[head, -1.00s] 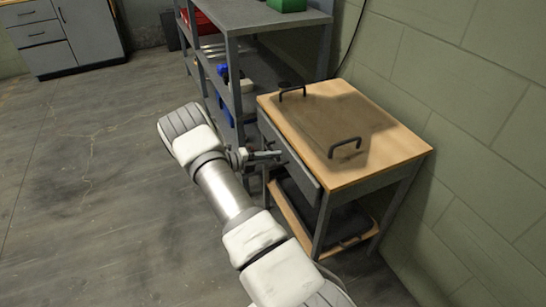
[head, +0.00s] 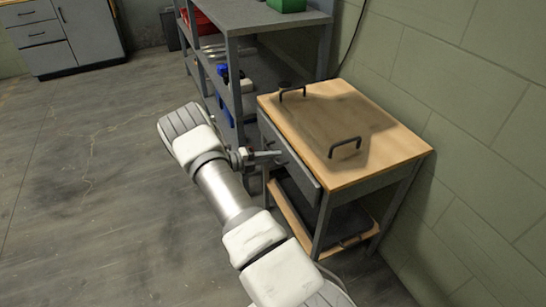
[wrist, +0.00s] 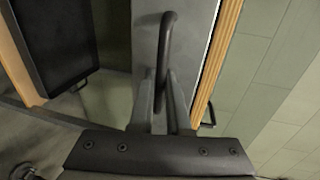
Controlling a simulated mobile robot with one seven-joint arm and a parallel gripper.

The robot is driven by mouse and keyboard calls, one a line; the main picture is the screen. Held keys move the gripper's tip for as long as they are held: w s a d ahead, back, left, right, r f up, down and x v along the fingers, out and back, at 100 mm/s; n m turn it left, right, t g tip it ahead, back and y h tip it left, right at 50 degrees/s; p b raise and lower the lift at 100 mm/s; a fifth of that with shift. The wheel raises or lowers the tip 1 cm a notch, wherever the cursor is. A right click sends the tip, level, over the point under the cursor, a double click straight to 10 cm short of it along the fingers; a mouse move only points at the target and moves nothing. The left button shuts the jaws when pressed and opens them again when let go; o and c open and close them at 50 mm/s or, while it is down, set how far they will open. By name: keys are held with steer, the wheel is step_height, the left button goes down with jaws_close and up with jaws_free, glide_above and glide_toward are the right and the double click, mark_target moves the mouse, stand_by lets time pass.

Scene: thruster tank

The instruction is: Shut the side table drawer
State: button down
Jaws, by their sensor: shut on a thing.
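The side table (head: 395,160) has a light wood top and grey legs and stands against the wall at the right. Its drawer (head: 305,183) has a grey front, seen at a steep angle just under the top's left edge. The front stands out a little from the table; how far is hard to tell. My gripper (head: 276,155) is at the drawer front. In the wrist view, my gripper (wrist: 162,90) has its fingers on both sides of the dark bar handle (wrist: 167,40), shut on it. The drawer front (wrist: 195,45) lies close to the wood edge of the top.
A lower wood shelf (head: 290,215) holds a dark case (head: 345,222). A grey shelf unit (head: 235,60) stands behind the table. The floor (head: 80,200) at left is clear.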

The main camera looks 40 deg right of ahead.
steer(key=shift+r+x, duration=0.25)
steer(key=shift+x, duration=1.05)
steer(key=c, duration=1.2)
jaws_free()
steer(key=shift+d, duration=0.15)
steer(key=shift+o, duration=0.2)
steer(key=p+v, duration=0.3)
steer(key=v, duration=1.4)
steer(key=shift+a, duration=0.3)
steer(key=shift+r, duration=0.15)
